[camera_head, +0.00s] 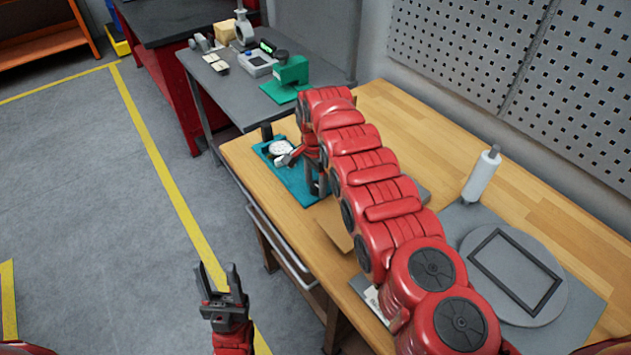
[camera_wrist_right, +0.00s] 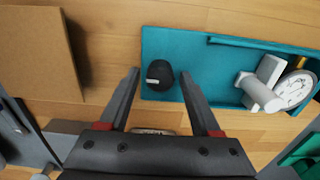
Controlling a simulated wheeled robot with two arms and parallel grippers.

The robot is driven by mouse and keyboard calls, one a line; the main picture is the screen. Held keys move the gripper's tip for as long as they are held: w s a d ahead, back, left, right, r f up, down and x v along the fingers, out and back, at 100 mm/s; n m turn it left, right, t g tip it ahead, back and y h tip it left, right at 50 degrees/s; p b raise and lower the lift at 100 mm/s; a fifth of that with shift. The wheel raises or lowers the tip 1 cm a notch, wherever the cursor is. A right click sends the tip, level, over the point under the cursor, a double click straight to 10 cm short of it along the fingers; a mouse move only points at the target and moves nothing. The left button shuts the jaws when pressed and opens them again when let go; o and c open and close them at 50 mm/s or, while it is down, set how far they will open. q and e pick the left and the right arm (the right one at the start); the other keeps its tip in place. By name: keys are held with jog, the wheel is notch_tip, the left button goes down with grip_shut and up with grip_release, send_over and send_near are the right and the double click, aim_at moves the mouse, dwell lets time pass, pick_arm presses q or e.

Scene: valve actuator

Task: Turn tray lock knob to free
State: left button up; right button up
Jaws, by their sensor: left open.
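The teal tray (camera_head: 291,178) sits on the wooden bench and also shows in the right wrist view (camera_wrist_right: 205,62). A black round knob with a light mark (camera_wrist_right: 158,77) is near the tray's left end in the wrist view. My right gripper (camera_wrist_right: 159,84) is open, its two fingers apart on either side of the knob in the picture; I cannot tell whether they touch it. In the head view my right gripper (camera_head: 316,178) is over the tray and the knob is hidden. My left gripper (camera_head: 218,275) is open and empty, over the floor left of the bench.
A dial gauge (camera_wrist_right: 292,90) and a grey cylindrical part (camera_wrist_right: 260,92) lie in the tray. A brown board (camera_wrist_right: 30,55) is beside it on the bench. A white bottle (camera_head: 482,175) and a round grey plate (camera_head: 515,310) stand to the right. A green device (camera_head: 290,72) is on the grey table behind.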

grip_shut()
jog(key=shift+n, duration=0.3)
jog(key=n+b, duration=0.3)
jog(key=n, duration=0.1)
jog(key=shift+f+n, duration=0.15)
jog(key=shift+n, duration=0.15)
jog(key=n+b, duration=0.3)
jog(key=n, duration=0.2)
jog(key=shift+b, duration=0.35)
jog(key=n+b, duration=0.1)
jog(key=n, duration=0.2)
jog(key=shift+n, duration=1.9)
